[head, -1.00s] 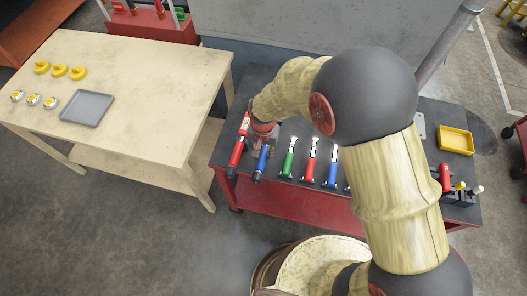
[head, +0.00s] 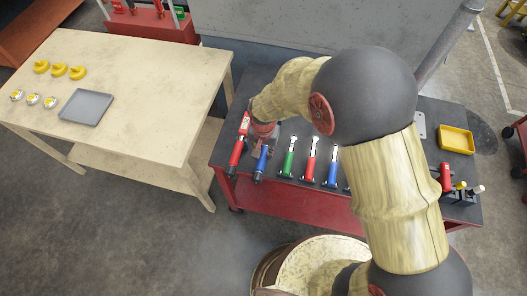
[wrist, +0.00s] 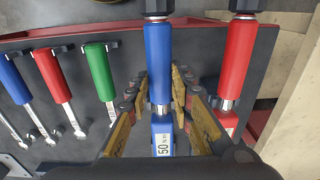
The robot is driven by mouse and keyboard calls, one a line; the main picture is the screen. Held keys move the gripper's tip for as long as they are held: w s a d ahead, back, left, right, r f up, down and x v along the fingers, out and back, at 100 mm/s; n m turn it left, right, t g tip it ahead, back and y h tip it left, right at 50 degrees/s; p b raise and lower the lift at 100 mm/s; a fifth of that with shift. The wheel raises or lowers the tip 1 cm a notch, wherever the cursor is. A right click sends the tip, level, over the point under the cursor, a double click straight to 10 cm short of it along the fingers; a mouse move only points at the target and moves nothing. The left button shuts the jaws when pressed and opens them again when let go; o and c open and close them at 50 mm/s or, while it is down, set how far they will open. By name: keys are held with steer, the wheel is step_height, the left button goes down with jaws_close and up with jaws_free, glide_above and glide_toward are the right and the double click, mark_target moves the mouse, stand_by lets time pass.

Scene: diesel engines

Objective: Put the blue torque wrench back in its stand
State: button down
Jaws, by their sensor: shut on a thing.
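The blue torque wrench (head: 261,163) lies along the left end of the dark bench top, with its handle toward the red front edge. In the wrist view, its blue handle (wrist: 158,60) runs up the middle and a "50" label shows on its lower body. My gripper (wrist: 160,98) has a finger on each side of this wrench and is shut on it around the metal collar. In the head view my gripper (head: 264,130) is at the wrench's far part, which it partly hides. I cannot make out which part is the stand.
A red torque wrench (head: 238,150) lies close beside, on the left in the head view. Green (head: 288,160), red (head: 309,165) and blue (head: 332,170) handled tools lie to the right. A yellow tray (head: 456,140) is farther right. A pale table (head: 140,90) stands left.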

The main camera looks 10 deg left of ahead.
steer(key=c, duration=1.5)
jaws_free()
steer(key=o, duration=0.3)
steer(key=shift+f, duration=0.1)
steer(key=shift+r, duration=0.25)
steer(key=shift+r+p, duration=0.3)
steer(key=shift+r, duration=0.05)
steer(key=shift+s+r+p, duration=0.1)
steer(key=shift+r+p, duration=0.9)
steer(key=shift+r, duration=0.55)
step_height(320, 180, up, 6)
steer(key=p, duration=0.3)
steer(key=shift+s+f, duration=0.1)
